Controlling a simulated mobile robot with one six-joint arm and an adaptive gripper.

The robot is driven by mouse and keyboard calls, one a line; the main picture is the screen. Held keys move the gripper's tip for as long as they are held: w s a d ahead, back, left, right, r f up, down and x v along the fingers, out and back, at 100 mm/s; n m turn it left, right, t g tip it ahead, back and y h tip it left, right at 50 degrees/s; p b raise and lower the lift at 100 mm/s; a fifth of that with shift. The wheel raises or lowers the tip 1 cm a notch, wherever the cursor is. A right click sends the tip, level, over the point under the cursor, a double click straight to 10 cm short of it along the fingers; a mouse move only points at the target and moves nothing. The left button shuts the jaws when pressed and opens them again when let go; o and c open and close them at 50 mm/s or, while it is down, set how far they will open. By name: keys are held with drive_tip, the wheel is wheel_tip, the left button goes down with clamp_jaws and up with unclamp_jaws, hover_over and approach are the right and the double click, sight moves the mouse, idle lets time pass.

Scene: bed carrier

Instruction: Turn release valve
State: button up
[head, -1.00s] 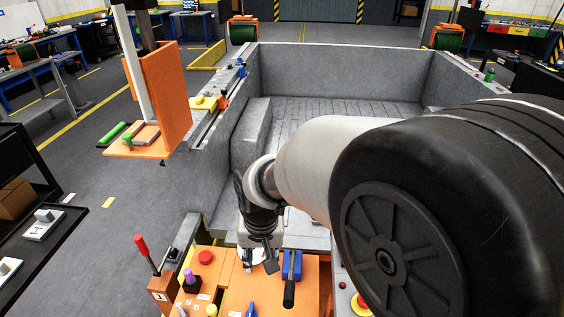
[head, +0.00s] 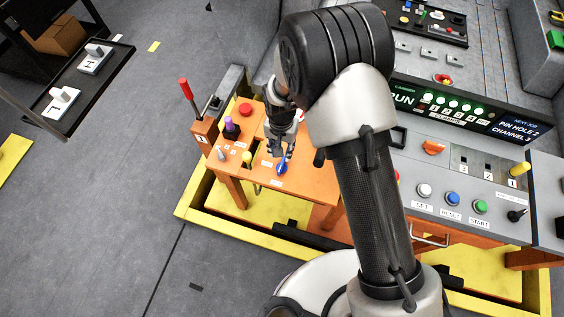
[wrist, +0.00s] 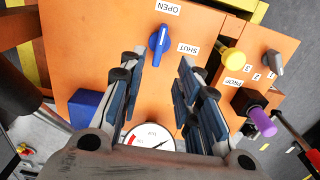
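The release valve shows as a small blue handle (wrist: 159,42) on the orange panel in the wrist view, with an OPEN label (wrist: 161,8) and a SHUT label (wrist: 188,47) near it. Its long axis lies roughly up and down in the wrist view, slightly tilted, its upper end nearer OPEN. In the head view the blue handle (head: 282,167) is on the orange table-like panel. My gripper (wrist: 158,68) is open and empty, with its fingers apart and the handle showing between and beyond their tips. In the head view my gripper (head: 279,152) is close to the handle; contact cannot be told.
A yellow knob (wrist: 233,58), a purple-topped knob (wrist: 262,121), a blue block (wrist: 88,108) and a round gauge (wrist: 150,138) surround the valve. A red-handled lever (head: 186,90) stands at the panel's left. A grey control console (head: 450,200) lies right of my arm.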

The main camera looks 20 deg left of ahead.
sight(282, 164)
wheel_tip(282, 164, down, 10)
drive_tip(key=shift+r+b, duration=0.1)
drive_tip(key=shift+b, duration=1)
clamp_jaws()
